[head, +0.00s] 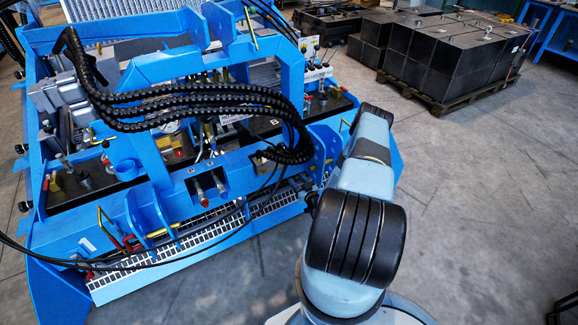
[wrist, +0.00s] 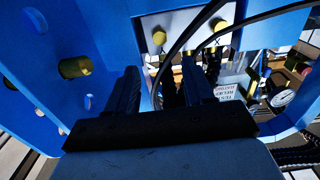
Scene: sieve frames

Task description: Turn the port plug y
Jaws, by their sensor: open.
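My gripper (wrist: 161,68) is open in the wrist view, its two dark fingers apart and pointing into a blue steel frame (wrist: 95,32). Nothing shows clearly held between the fingers. A brass-yellow plug (wrist: 75,67) sits in the blue plate left of the fingers. Two more yellow round plugs, one upper middle (wrist: 158,36) and one upper right (wrist: 219,25), sit on a pale panel beyond the fingertips. I cannot tell which one is port plug y. In the head view my arm hides the gripper and the spot it faces.
Black hoses (head: 190,105) arch over the blue machine (head: 160,195), and thin black cables (wrist: 225,35) cross close above the right finger. A gauge (wrist: 281,98) and a label (wrist: 226,92) lie to the right. Dark crates (head: 435,60) stand far back; the floor (head: 480,190) at right is clear.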

